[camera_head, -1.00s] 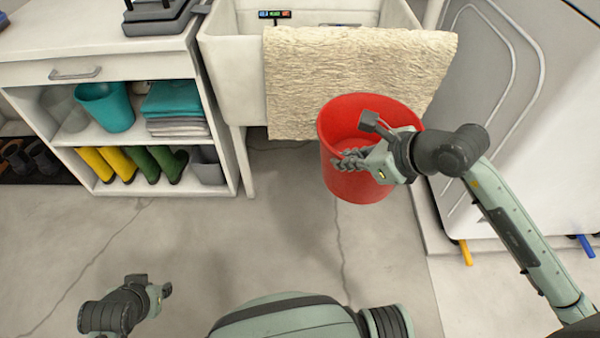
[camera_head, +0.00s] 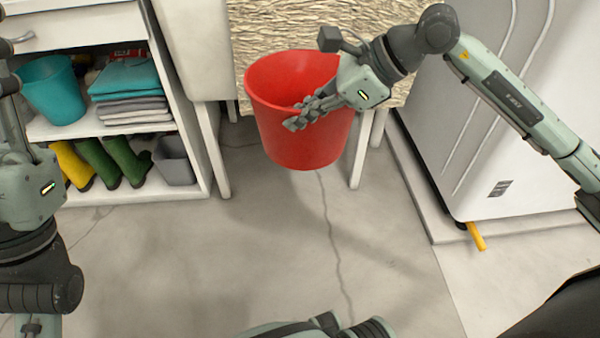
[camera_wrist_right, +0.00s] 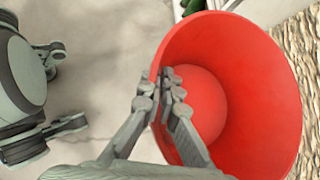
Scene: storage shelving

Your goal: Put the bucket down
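The red bucket (camera_head: 300,125) hangs in the air in front of the sink, roughly upright, with its open top towards the head camera. My right gripper (camera_head: 306,112) is shut on the near right part of its rim. In the right wrist view the bucket (camera_wrist_right: 275,95) looks empty, and the fingers of the right gripper (camera_wrist_right: 163,95) pinch its wall, one inside and one outside. My left gripper (camera_wrist_right: 60,95) shows at the left of the right wrist view with its fingers apart and nothing between them. In the head view the left arm is at the left edge.
Bare concrete floor (camera_head: 260,250) lies below the bucket. White shelves (camera_head: 110,128) with boots and towels stand at the left. A beige towel (camera_head: 300,25) hangs over the sink behind. A white appliance (camera_head: 500,180) stands on a low plinth at the right.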

